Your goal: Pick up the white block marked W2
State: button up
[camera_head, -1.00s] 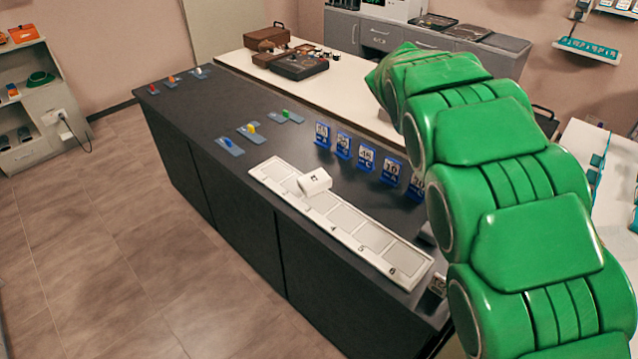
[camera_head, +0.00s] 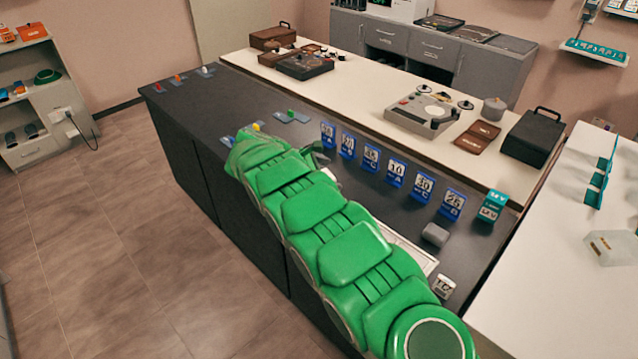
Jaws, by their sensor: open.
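The white block marked W2 cannot be made out; my green arm covers most of the long white numbered tray (camera_head: 412,252), where a white block lay earlier. Only a strip of the tray shows at the arm's right edge. A small dark part of my gripper (camera_head: 318,155) shows beyond the arm's far end, low over the dark table. The gripper is open; its fingertips and whatever lies between them are mostly hidden. A small pale block with dark marks (camera_head: 445,286) stands near the table's front right corner; I cannot read its marks.
A row of blue number cards (camera_head: 396,172) stands behind the tray, close to the gripper. A grey rounded block (camera_head: 435,234) sits right of the arm. Small coloured pieces on plates, such as the green one (camera_head: 291,115), lie further left on the dark table (camera_head: 215,105).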

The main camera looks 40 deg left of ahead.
jog(key=s+a+f+n, duration=0.1)
jog(key=s+a, duration=0.1)
jog(key=s+a+f+y, duration=0.1)
jog(key=s+a+f, duration=0.1)
jog(key=s+a+f+n, duration=0.1)
jog(key=s+a, duration=0.1)
jog(key=s, duration=0.1)
jog(key=shift+a+f+n+t, duration=0.3)
jog(key=shift+a+f, duration=0.1)
jog(key=shift+f+t, duration=0.1)
jog(key=shift+t, duration=0.2)
jog(key=shift+w+d+n+t+h, duration=0.15)
jog(key=shift+w+n+t, duration=0.05)
jog(key=shift+w+t, duration=0.3)
jog(key=shift+w+d+n+t+h, duration=0.1)
jog(key=shift+w+n+t+h, duration=0.1)
jog(key=shift+w+t, duration=0.25)
jog(key=shift+w+a+r+x, duration=0.1)
jog(key=shift+x, duration=1.1)
jog(key=shift+w+a+r+x, duration=0.1)
jog(key=shift+a+x, duration=0.05)
jog(key=shift+x, duration=1.05)
jog(key=shift+a+r+x, duration=0.1)
jog(key=shift+x, duration=1.05)
jog(key=c, duration=1.2)
